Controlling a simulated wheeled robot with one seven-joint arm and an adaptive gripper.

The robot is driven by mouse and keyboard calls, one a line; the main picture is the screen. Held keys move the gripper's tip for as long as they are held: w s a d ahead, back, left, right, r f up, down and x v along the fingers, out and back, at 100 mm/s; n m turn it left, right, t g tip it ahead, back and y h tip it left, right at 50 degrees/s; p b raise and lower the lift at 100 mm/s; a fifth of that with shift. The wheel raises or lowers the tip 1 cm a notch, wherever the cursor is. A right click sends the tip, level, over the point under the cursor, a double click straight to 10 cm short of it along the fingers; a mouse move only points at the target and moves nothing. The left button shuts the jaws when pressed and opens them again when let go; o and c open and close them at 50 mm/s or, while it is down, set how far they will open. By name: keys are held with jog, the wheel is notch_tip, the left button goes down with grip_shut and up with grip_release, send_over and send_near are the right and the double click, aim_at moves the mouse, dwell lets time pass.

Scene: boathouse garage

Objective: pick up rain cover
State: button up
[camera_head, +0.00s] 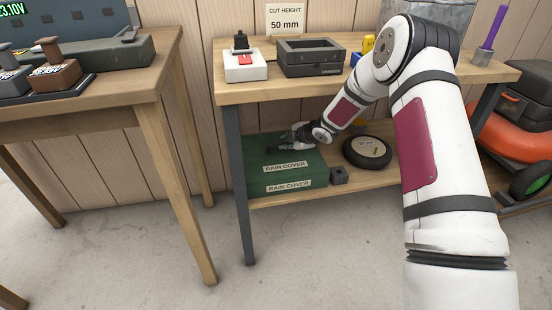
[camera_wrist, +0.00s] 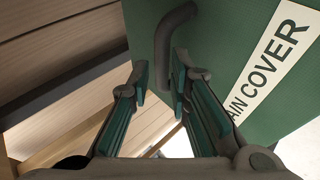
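The rain cover is a green box (camera_head: 257,167) on the lower shelf of the workbench, with white "RAIN COVER" labels on its top and front. In the wrist view, the green box (camera_wrist: 230,30) fills the upper right, with part of a label visible. A dark curved handle (camera_wrist: 166,45) stands out from it. My gripper (camera_head: 281,144) is at the box's top, near its back. In the wrist view, my gripper (camera_wrist: 161,78) is open. The handle's lower end shows between the fingertips, close to the right one; I cannot tell whether they touch.
A black wheel (camera_head: 367,152) and a small dark block (camera_head: 339,175) are right of the box on the lower shelf (camera_head: 370,183). The bench top (camera_head: 265,91) is close above, with a dark tray (camera_head: 311,57) on it. The floor in front is clear.

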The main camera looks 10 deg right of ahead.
aim_at(281, 144)
jog(key=b+x, duration=0.1)
jog(key=x, duration=0.3)
jog(key=shift+a+f, duration=0.2)
jog(key=shift+a, duration=0.05)
grip_shut()
jog(key=shift+s+r, duration=0.1)
jog(key=shift+r, duration=0.05)
